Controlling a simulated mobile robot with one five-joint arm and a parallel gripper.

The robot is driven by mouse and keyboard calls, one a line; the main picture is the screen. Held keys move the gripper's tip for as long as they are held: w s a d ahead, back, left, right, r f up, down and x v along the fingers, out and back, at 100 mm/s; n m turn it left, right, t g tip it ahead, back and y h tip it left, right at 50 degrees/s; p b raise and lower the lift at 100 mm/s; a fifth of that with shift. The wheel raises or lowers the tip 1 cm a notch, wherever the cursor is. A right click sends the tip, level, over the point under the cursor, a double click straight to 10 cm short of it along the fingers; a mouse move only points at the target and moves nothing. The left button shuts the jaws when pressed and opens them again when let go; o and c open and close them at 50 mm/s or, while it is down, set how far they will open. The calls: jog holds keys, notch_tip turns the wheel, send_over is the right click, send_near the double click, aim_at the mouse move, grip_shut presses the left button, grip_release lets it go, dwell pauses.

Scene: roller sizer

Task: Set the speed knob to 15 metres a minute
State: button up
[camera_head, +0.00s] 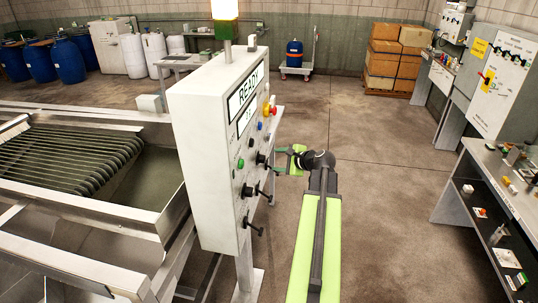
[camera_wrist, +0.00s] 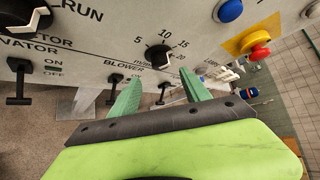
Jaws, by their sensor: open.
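The speed knob (camera_wrist: 158,57) is a round black knob with a pale mark, on the grey panel face in the wrist view. A printed scale of 5, 10, 15 and 20 curves over it. In the head view my gripper (camera_head: 284,161) is at the right of the control cabinet (camera_head: 205,150). Which small black control there is the speed knob is unclear.
A blue button (camera_wrist: 230,10) and a red mushroom button (camera_wrist: 259,53) are to the knob's right. Black lever switches (camera_wrist: 114,81) lie below and left. The roller machine (camera_head: 70,150) stands left of the cabinet. The floor to the right is open up to a workbench (camera_head: 480,185).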

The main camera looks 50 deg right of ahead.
jog(key=p+v, duration=0.2)
jog(key=v, duration=0.6)
jog(key=shift+s+p, duration=0.2)
jog(key=shift+p, duration=0.2)
jog(key=shift+r, duration=0.1)
